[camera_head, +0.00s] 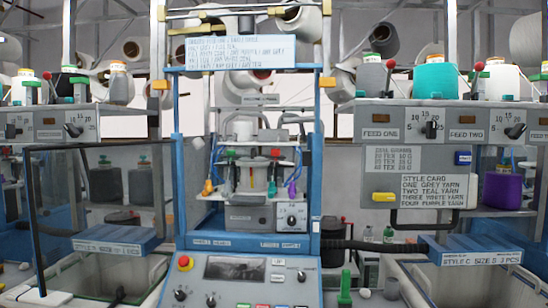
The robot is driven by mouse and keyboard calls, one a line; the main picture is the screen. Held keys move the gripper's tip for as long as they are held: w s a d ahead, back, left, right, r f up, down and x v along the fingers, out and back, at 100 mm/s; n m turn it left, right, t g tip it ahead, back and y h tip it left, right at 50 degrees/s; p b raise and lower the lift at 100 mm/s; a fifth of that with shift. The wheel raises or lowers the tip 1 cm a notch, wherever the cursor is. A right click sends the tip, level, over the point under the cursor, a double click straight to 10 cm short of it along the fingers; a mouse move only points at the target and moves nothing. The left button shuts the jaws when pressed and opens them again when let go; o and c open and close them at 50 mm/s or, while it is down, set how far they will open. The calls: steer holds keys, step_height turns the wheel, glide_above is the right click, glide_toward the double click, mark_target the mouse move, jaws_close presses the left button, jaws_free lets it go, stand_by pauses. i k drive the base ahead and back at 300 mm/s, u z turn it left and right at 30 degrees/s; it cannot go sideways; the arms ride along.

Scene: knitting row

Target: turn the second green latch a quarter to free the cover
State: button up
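I cannot make out a green latch for certain. An upright green piece (345,287) stands low, right of the control panel. I cannot tell which part is the cover. My gripper is not in view.
The control panel (250,280) with a red button (184,262) is at the bottom middle. Open bins stand at the left (108,270) and right (462,282). A grey box with a style card (420,188) hangs at the right. Yarn cones line the shelves, including a teal one (436,80).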

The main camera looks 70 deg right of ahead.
mark_target(231, 153)
steer(key=z, duration=1.75)
